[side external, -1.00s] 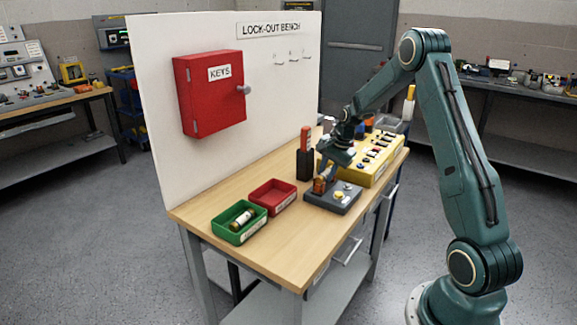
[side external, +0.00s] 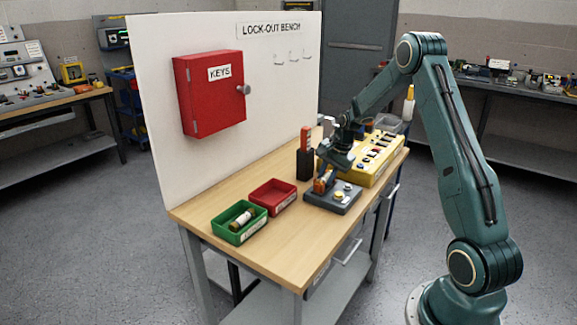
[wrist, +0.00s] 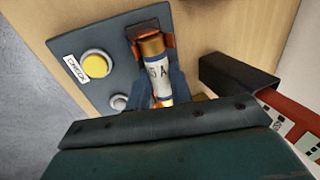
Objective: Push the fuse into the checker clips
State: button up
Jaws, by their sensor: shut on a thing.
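The fuse (wrist: 156,73) is a white cylinder with brass end caps and dark lettering. In the wrist view it lies along the checker clips (wrist: 167,42), which are copper-coloured. Its far cap is at the upper clip; whether it is fully seated I cannot tell. The grey checker (wrist: 110,30) has a yellow button and a small round light-coloured part. In the side view the checker (side external: 334,204) sits on the bench.
A green bin (side external: 226,233) holds another fuse (side external: 240,219). A red bin (side external: 273,206) beside it looks empty. A black holder with a red-orange item (side external: 305,150) stands close behind the checker, and a yellow panel (side external: 375,165) is to the right. The bench front is clear.

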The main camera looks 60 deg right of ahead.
jog(key=o, duration=1)
jog(key=shift+r, duration=0.1)
jog(key=shift+r, duration=2.4)
jog(key=v, duration=1.4)
